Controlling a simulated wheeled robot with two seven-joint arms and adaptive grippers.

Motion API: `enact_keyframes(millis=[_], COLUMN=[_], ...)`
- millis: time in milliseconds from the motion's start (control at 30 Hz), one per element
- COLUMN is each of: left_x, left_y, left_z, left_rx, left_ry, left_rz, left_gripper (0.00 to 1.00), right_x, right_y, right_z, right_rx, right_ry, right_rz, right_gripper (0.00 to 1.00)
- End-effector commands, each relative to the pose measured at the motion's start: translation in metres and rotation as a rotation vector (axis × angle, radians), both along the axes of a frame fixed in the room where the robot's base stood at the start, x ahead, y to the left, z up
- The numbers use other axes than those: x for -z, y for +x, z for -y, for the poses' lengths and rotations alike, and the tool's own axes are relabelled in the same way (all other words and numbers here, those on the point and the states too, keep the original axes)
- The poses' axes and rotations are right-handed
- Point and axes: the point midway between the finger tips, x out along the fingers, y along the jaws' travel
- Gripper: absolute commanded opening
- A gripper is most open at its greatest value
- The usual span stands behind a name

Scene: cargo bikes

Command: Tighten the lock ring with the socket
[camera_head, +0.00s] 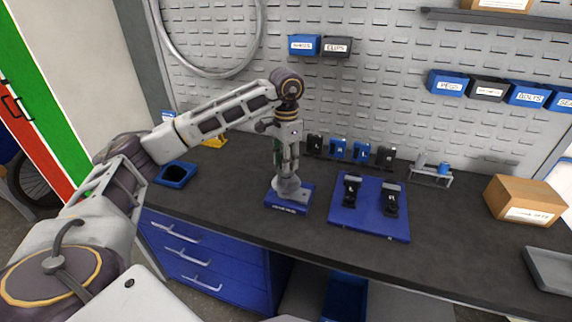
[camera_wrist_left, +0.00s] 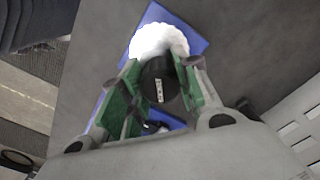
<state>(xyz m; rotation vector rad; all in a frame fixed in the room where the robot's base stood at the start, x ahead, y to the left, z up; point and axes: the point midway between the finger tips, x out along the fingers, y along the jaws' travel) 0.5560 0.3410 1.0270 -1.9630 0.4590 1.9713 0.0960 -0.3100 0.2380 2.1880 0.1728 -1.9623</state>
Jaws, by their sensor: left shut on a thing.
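My left gripper (camera_head: 286,168) points down over a blue base (camera_head: 290,207) on the dark workbench. In the left wrist view its green-padded fingers (camera_wrist_left: 158,88) are shut on a black round socket (camera_wrist_left: 160,84) with a small pale label. A pale round toothed part (camera_head: 287,187) sits on the blue base directly below the gripper. It also shows as a bright white disc (camera_wrist_left: 158,38) just beyond the socket. The socket overlaps this disc, and I cannot tell whether they touch. The lock ring cannot be made out. My right gripper is out of view.
A blue board (camera_head: 362,222) with two black holders lies just right of the base. A row of black and blue blocks (camera_head: 338,149) stands behind it. A blue tray (camera_head: 176,174) is to the left, a cardboard box (camera_head: 522,200) to the right. The front bench strip is clear.

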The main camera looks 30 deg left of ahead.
Motion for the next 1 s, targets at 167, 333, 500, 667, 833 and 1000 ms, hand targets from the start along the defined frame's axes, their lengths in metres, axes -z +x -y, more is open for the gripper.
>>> enact_keyframes(millis=[167, 333, 500, 667, 833, 1000], left_x=[-0.003, -0.008, -0.011, -0.015, -0.017, -0.018], left_y=[-0.001, 0.000, 0.000, 0.000, 0.000, 0.000], left_z=[0.000, 0.000, 0.000, 0.000, 0.000, 0.000], left_rx=[0.002, 0.001, 0.000, 0.000, -0.001, -0.001], left_ry=[0.000, 0.000, 0.000, 0.000, 0.000, 0.000], left_rz=[-0.005, -0.001, 0.001, 0.002, 0.003, 0.003], left_gripper=[0.00, 0.00, 0.00, 0.00, 0.00, 0.00], right_x=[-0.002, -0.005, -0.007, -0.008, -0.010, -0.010], right_y=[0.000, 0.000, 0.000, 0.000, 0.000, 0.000], right_z=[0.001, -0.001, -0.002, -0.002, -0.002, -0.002], right_rx=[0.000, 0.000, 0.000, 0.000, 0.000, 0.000], right_ry=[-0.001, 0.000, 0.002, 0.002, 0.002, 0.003], right_rz=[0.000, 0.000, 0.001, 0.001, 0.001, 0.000], right_gripper=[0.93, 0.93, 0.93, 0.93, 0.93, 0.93])
